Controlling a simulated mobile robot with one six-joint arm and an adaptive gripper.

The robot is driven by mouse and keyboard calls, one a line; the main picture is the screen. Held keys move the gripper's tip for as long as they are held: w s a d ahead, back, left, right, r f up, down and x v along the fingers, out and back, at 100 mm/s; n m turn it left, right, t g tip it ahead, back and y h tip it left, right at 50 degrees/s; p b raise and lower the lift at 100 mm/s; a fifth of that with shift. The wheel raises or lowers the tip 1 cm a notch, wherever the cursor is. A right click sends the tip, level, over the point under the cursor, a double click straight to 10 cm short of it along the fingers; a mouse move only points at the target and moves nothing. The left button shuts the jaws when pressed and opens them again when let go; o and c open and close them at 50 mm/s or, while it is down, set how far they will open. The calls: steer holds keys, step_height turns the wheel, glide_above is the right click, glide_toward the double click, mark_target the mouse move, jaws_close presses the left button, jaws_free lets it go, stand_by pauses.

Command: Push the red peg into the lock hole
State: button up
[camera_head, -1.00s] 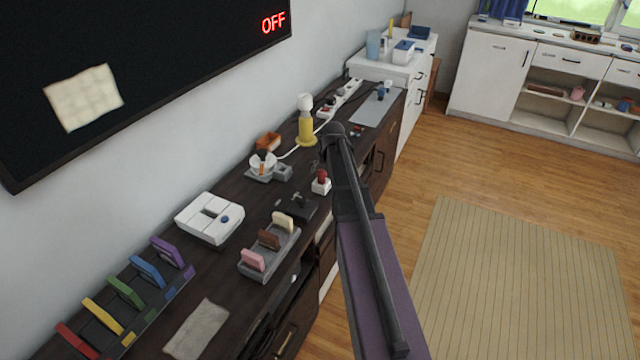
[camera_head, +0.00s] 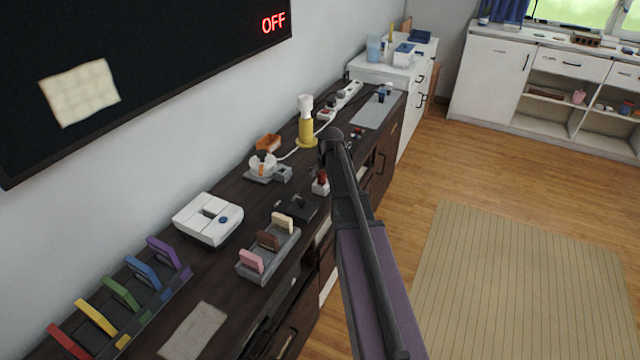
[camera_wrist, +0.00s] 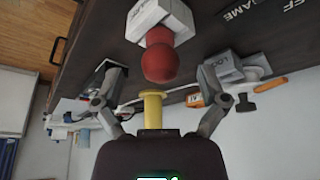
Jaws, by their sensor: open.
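The red peg (camera_head: 322,176) stands on a small white block (camera_head: 319,189) near the cabinet's front edge. In the wrist view its rounded red end (camera_wrist: 160,62) faces the camera, with the white block (camera_wrist: 152,16) behind it. My gripper (camera_wrist: 163,74) is open; its two fingers stand apart on either side of the red end, with nothing held. In the head view my arm hides most of the gripper. A grey block with small lettering (camera_wrist: 226,67) is to the right in the wrist view. I cannot make out the lock hole.
On the dark cabinet top stand a yellow lamp (camera_head: 306,131), a white box (camera_head: 208,218), a grey holder with several coloured slabs (camera_head: 268,255) and a rack of coloured plates (camera_head: 125,305). A black switch unit (camera_head: 296,205) sits close to the white block. The floor at right is open.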

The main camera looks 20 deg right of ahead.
steer(key=shift+b+x, duration=1)
steer(key=shift+x, duration=0.4)
steer(key=c, duration=1.3)
steer(key=shift+o, duration=0.2)
steer(key=shift+r, duration=0.15)
step_height(320, 180, up, 10)
steer(key=p, duration=1)
steer(key=shift+a, duration=0.1)
